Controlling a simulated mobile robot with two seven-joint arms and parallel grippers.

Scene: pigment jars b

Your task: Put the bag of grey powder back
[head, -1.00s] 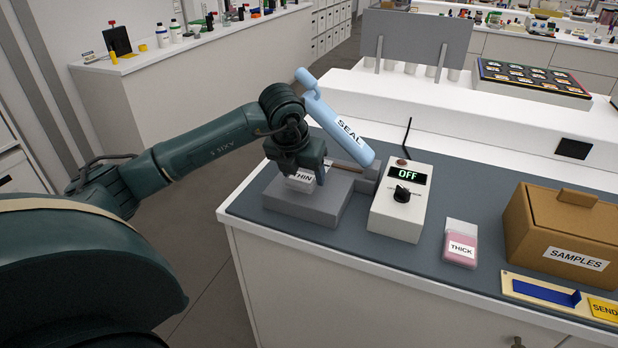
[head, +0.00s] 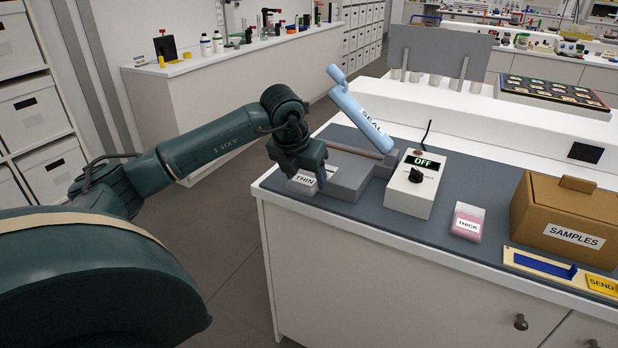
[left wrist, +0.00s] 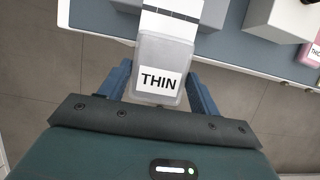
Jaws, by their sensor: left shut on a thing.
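The bag of grey powder (head: 304,186), labelled THIN, is in my left gripper (head: 308,177). In the left wrist view the bag (left wrist: 155,101) sits between the two blue fingers, its label facing the camera and its pale upper part pointing toward the counter. The gripper is shut on it. In the head view the bag appears at the counter's left edge, just left of the sealer's grey block (head: 350,180); whether it touches the counter is unclear. The sealer's light blue SEAL handle (head: 360,114) is raised. My right gripper is not in view.
The control box (head: 413,190) reads OFF. A pink bag labelled THICK (head: 468,223) lies right of it. A brown SAMPLES box (head: 560,220) and a SEND tray (head: 540,265) are at the right. The floor left of the counter (head: 460,200) is clear.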

